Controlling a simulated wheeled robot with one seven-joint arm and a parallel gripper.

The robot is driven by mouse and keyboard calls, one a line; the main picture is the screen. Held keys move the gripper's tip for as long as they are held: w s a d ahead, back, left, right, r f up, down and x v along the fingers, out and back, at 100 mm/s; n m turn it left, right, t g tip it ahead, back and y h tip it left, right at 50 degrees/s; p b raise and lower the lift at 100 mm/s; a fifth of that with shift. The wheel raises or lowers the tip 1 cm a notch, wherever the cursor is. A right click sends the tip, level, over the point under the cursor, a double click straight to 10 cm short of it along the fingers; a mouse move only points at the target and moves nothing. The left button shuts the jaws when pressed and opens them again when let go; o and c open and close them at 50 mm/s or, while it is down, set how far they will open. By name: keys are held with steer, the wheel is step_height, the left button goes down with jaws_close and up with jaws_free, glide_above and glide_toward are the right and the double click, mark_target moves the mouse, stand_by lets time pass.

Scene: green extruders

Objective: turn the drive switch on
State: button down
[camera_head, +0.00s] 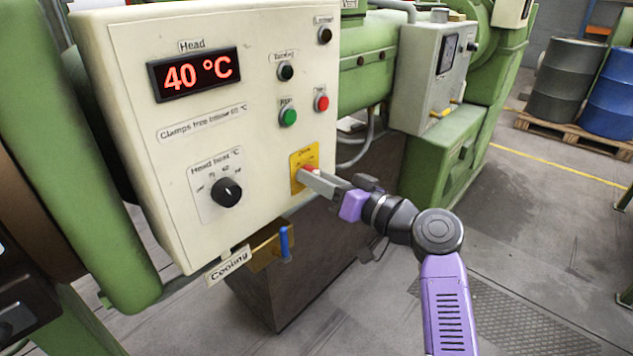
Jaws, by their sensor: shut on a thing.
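The drive switch is a red handle (308,170) on a yellow plate (297,160) at the lower right of the cream control panel (270,199). My gripper (314,174) reaches in from the right with its fingertips at the handle, shut on it. The fingers cover the right and lower part of the switch, so its exact angle and most of the plate's lettering cannot be read.
Above the switch are a green button (288,116), a red button (321,101) and a black knob (286,72). A display (194,74) reads 40 °C. A heat knob (227,192) is to the left. A blue-handled valve (285,243) hangs below the panel. Open floor lies right.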

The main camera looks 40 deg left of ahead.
steer(key=m, duration=0.4)
steer(key=shift+m, duration=0.3)
steer(key=shift+d+m+p, duration=0.1)
steer(key=shift+m+p, duration=0.85)
steer(key=shift+m, duration=1.35)
steer(key=c, duration=1.1)
jaws_free()
steer(key=shift+o, duration=0.2)
steer(key=d, duration=0.7)
steer(key=shift+s+d+b, duration=0.3)
steer(key=shift+s+d, duration=0.05)
steer(key=shift+d, duration=0.05)
